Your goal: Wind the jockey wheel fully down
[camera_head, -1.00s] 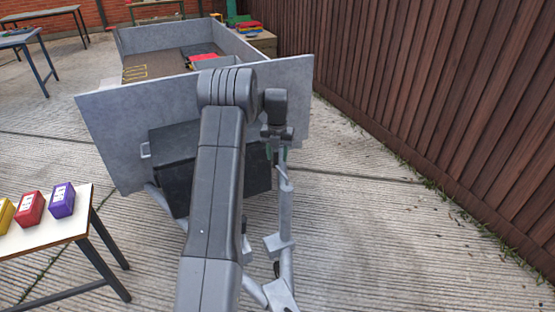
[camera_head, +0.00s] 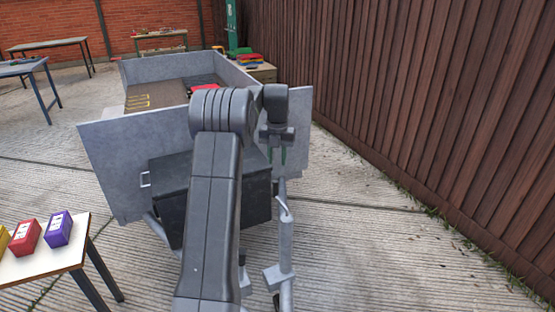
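The jockey wheel's grey upright tube (camera_head: 286,245) stands at the front of the trailer, right of my arm. A thin bent crank handle (camera_head: 284,203) shows at its top. The wheel at the bottom is mostly cut off by the picture's lower edge. My gripper (camera_head: 277,156) points down above the crank, in front of the trailer's front panel. I cannot tell the exact gap between the fingertips and the crank. The grey trailer (camera_head: 110,160) is partly hidden by my arm.
A black box (camera_head: 168,185) is on the trailer's front, behind my arm. A table (camera_head: 45,262) with coloured boxes stands at the lower left. A brown wooden fence (camera_head: 430,110) runs along the right. Concrete between fence and trailer is clear.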

